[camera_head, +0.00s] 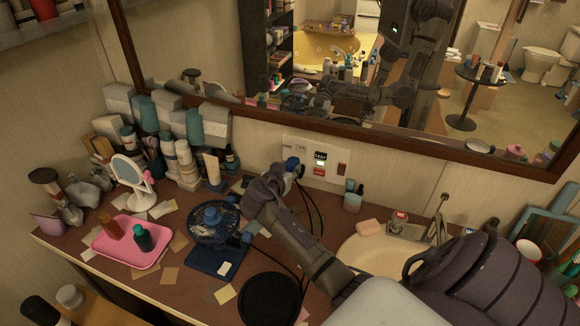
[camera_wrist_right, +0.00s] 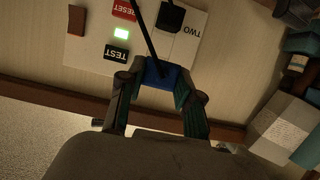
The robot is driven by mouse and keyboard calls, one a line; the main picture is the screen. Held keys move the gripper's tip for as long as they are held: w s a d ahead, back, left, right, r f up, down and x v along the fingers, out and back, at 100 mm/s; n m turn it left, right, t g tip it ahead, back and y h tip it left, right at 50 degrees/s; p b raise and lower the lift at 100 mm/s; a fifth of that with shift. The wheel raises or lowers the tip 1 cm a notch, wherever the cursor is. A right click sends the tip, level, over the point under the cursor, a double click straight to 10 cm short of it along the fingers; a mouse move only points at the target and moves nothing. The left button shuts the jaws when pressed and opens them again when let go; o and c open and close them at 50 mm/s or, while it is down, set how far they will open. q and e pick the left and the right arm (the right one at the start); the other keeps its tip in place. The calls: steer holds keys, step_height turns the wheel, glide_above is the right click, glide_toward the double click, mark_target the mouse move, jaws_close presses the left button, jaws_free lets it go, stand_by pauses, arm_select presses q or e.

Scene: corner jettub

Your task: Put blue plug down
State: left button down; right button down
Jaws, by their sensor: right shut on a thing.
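My right gripper (camera_head: 287,174) is at the white outlet panel (camera_head: 334,181) on the wall under the mirror. It is shut on a blue plug (camera_head: 292,164), which also shows between the two fingers in the right wrist view (camera_wrist_right: 160,73). A black cord runs up from the plug in that view. The panel (camera_wrist_right: 88,48) has TEST and RESET buttons, a lit green light and a dark block (camera_wrist_right: 171,17) next to the label TWO. Whether the blue plug touches the panel I cannot tell. My left gripper is not in view.
A blue fan (camera_head: 212,222) stands on the brown counter beside a pink tray (camera_head: 113,255) with bottles. A round black mat (camera_head: 270,300) lies in front. A soap bar (camera_head: 369,227) and sink (camera_head: 365,252) are at the right. Black cords hang beside my gripper.

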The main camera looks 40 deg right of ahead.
stand_by(0.8)
steer(key=s+a+r+n+t+y, duration=0.2)
steer(key=s+a+r+n+y, duration=0.1)
steer(key=a, duration=0.6)
steer(key=s+a+r+n+t+y, duration=0.3)
steer(key=s+a+r+n+y, duration=0.1)
steer(key=a, duration=0.5)
steer(key=s+a+r+n+t+y, duration=0.2)
steer(key=s+a+r+n+y, duration=0.1)
steer(key=a, duration=0.7)
steer(key=s+n+y, duration=0.1)
steer(key=n+y, duration=0.1)
steer(key=shift+s+r+n+t, duration=0.25)
steer(key=shift+r+n+t, duration=0.05)
